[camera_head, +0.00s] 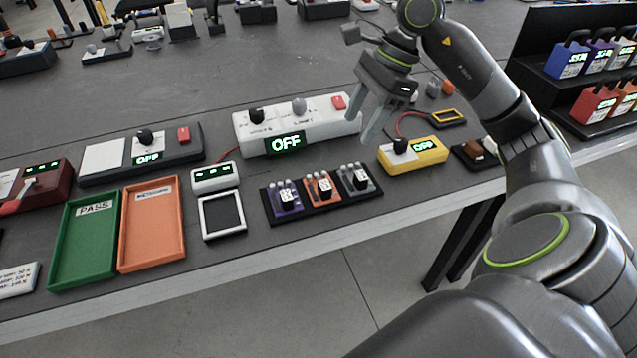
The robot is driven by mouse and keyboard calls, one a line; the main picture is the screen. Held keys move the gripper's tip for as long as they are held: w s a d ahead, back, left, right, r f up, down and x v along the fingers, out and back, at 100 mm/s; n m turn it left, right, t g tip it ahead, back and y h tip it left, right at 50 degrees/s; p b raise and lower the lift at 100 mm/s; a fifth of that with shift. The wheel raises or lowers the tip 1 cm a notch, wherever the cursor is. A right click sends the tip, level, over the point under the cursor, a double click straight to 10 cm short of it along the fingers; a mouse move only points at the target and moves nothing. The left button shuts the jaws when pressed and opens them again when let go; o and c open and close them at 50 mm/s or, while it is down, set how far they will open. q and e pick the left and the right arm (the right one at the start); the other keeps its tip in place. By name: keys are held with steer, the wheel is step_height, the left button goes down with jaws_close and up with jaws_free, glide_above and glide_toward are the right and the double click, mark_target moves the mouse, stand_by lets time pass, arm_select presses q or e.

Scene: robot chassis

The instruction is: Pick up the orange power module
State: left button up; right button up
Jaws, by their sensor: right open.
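The orange power module (322,189) sits in the middle slot of a black tray (325,212) near the table's front edge. A purple module (284,199) stands to its left and a grey module (357,181) to its right, in the same tray. My right gripper (372,128) hangs above the table, up and to the right of the orange module. It is open and empty, with its fingers pointing down at the right end of the white OFF device. My left gripper is not in view.
A white device with an OFF display (240,130) lies behind the tray. A yellow device (428,157) stands to the right. Green (83,271) and orange (151,252) trays lie to the left. A black rack (575,112) holds several modules at the far right.

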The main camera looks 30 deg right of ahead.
glide_above(327, 184)
steer(key=d, duration=0.3)
steer(key=f, duration=0.9)
steer(key=shift+s+a, duration=0.2)
steer(key=shift+s, duration=0.05)
steer(key=x, duration=0.2)
steer(key=p+x, duration=0.1)
steer(key=x, duration=0.2)
steer(key=shift+a+r, duration=0.15)
steer(key=shift+a, duration=0.15)
steer(key=shift+a+f, duration=0.1)
steer(key=shift+f, duration=0.2)
